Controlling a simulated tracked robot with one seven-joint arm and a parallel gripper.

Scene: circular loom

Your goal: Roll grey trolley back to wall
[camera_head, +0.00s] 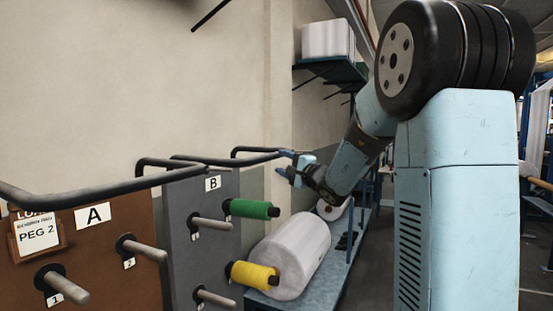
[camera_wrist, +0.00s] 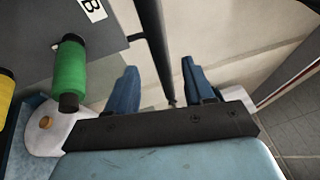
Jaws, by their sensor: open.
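The grey trolley (camera_head: 188,253) is an upright panel marked B, with several pegs, standing behind a brown panel marked A. A black tubular handle (camera_head: 245,160) runs along its top towards the back. In the wrist view the grey panel (camera_wrist: 110,32) is at upper left, and the black handle bar (camera_wrist: 152,40) comes down between my fingers. My gripper (camera_head: 289,168) is open at the far end of the handle. Its two blue fingers (camera_wrist: 161,90) stand on either side of the bar in the wrist view. I cannot tell whether either touches it.
The brown trolley (camera_head: 135,282) stands in front at left. The grey trolley carries a green spool (camera_head: 251,209) and a yellow spool (camera_head: 253,275). A large white roll (camera_head: 292,255) lies on a blue bench (camera_head: 330,280) beside it. The beige wall (camera_head: 130,80) is behind.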

